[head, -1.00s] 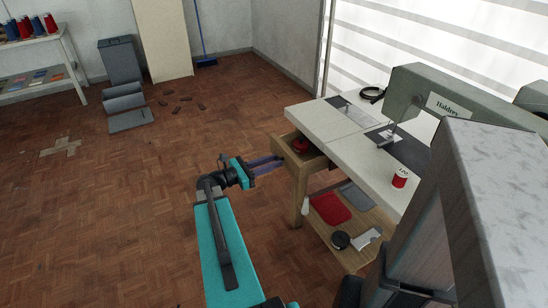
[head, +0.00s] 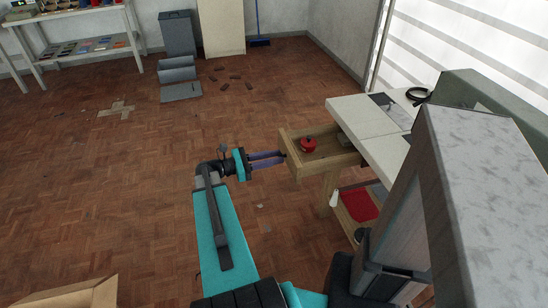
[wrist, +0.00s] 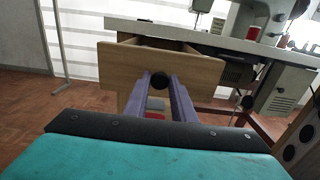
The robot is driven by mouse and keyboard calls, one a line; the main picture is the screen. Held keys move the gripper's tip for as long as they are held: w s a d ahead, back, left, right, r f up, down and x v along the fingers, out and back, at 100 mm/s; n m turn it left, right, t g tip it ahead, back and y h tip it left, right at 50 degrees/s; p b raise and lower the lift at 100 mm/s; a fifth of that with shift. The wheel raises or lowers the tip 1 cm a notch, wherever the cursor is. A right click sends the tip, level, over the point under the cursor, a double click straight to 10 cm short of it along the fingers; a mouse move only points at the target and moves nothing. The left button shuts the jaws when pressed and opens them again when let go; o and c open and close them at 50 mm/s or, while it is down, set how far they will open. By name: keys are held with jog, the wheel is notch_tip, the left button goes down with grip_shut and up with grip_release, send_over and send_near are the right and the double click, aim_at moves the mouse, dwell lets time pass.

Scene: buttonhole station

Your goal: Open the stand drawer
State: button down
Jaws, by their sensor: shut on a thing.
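The stand drawer (head: 329,160) is a light wooden box pulled well out from under the white tabletop of the sewing stand (head: 364,128). A red round object (head: 308,145) lies inside it, with a greyish item further back. My gripper (head: 284,159) is at the drawer's front. In the wrist view the drawer front (wrist: 150,68) faces me, and my purple fingers (wrist: 170,90) are shut on its dark round knob (wrist: 160,81). The drawer's inside is mostly hidden in the wrist view.
A lower shelf under the stand holds a red cloth (head: 360,204). A cardboard box (head: 75,294) is at the bottom left. A grey bin (head: 178,34) and small dark pieces on the floor are at the back. The floor left of my arm is mostly clear.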

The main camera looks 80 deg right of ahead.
jog(key=shift+a, duration=0.1)
jog(key=shift+s+f, duration=0.1)
jog(key=c, duration=1.5)
grip_release()
jog(key=v, duration=1.3)
jog(key=shift+w+a, duration=0.15)
jog(key=shift+w, duration=0.15)
jog(key=shift+w, duration=0.1)
